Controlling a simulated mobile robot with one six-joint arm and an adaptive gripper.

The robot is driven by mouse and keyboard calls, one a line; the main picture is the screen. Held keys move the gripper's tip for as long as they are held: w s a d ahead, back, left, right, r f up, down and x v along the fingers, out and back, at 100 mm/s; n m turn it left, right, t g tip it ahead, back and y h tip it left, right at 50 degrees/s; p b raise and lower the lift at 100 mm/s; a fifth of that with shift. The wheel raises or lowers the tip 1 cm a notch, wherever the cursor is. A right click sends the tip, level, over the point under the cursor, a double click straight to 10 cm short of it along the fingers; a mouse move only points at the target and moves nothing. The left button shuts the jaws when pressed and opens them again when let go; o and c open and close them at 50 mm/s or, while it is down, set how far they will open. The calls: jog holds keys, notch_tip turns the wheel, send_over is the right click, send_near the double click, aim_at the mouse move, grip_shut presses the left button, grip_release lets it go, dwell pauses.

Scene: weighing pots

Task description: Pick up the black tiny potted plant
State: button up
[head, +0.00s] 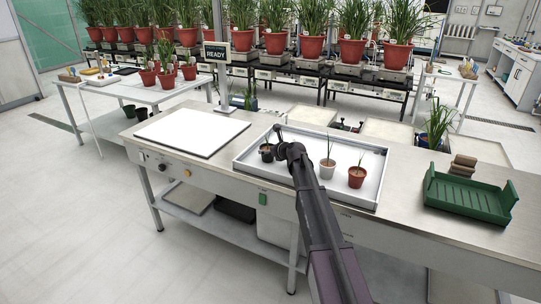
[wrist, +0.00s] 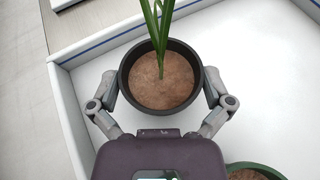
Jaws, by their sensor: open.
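The black tiny potted plant (head: 266,154) stands at the left end of a white tray (head: 236,163), partly hidden by my arm in the head view. In the wrist view its black pot (wrist: 163,103) is upright, with brown soil and thin green leaves. My gripper (wrist: 160,80) is open, with one finger on each side of the pot, close to its rim. I cannot tell whether the fingers touch it. In the head view my gripper (head: 273,145) is over the tray's left part, mostly hidden by the arm.
A green-rimmed pot (wrist: 255,168) is close by at the lower right in the wrist view. A white pot (head: 327,169) and a terracotta pot (head: 357,177) stand farther right in the tray. A scale plate (head: 193,132) is left, a green rack (head: 469,195) right.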

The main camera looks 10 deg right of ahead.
jog(key=c, duration=0.8)
jog(key=shift+r, duration=0.2)
notch_tip(320, 180, up, 10)
jog(key=p, duration=1)
jog(key=shift+f, duration=0.2)
